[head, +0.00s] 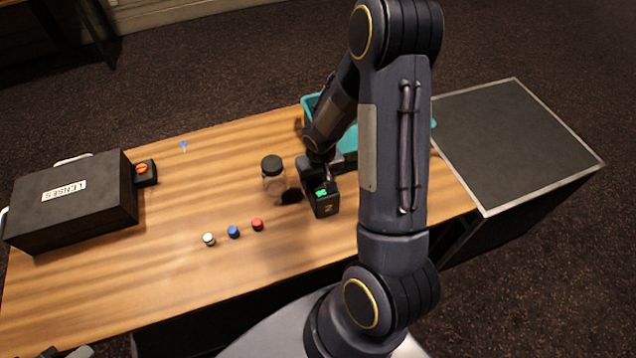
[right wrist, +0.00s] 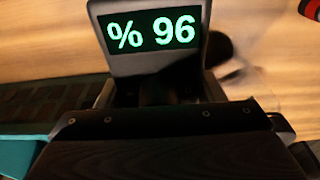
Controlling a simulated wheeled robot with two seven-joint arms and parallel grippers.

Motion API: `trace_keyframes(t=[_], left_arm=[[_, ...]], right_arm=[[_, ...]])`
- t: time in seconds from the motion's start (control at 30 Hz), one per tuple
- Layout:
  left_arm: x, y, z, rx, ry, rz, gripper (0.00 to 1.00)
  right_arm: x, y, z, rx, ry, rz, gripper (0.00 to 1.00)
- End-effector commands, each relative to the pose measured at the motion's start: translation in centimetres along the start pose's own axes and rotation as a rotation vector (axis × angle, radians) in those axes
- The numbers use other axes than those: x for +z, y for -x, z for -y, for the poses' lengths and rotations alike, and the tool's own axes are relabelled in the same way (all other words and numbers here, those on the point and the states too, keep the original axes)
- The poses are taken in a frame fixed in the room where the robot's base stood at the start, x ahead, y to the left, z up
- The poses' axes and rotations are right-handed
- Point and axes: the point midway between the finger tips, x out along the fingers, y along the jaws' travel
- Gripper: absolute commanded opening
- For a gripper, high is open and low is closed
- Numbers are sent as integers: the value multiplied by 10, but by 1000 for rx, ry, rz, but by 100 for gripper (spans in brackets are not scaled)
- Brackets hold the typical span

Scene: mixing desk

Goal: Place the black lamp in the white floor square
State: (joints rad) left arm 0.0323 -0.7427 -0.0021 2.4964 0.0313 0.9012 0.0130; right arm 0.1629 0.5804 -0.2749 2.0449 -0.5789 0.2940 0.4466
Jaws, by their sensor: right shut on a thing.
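I cannot make out a black lamp or a white floor square in either view. My right gripper (head: 318,170) is shut on a black box (head: 325,204) with a lit green display, over the desk's right half. In the right wrist view the box (right wrist: 152,68) shows "% 96" up close; the gripper's fingertips are hidden. I cannot tell whether the box touches the desk. Only a bit of my left gripper (head: 66,352) shows at the bottom left edge, too cut off to read its jaws.
A clear jar (head: 272,186) with a black lid stands just left of the box. White, blue and red knobs (head: 233,232) lie nearer me. A black LENSES case (head: 75,205) is at left, a teal crate (head: 312,102) behind, a pale-edged dark top (head: 515,140) at right.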

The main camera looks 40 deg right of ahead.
Motion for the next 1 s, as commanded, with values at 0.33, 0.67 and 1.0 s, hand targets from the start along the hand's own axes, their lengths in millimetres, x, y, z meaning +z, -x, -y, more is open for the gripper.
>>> trace_keyframes(t=[0.33,0.67,1.0], left_arm=[[0,0,0,0,0,0,0],[3,-5,2,0,0,0,0],[8,-16,7,0,0,0,0]], right_arm=[[-3,7,0,-1,0,-6,0],[4,49,6,-3,3,-9,0],[51,108,24,-5,5,-8,0]])
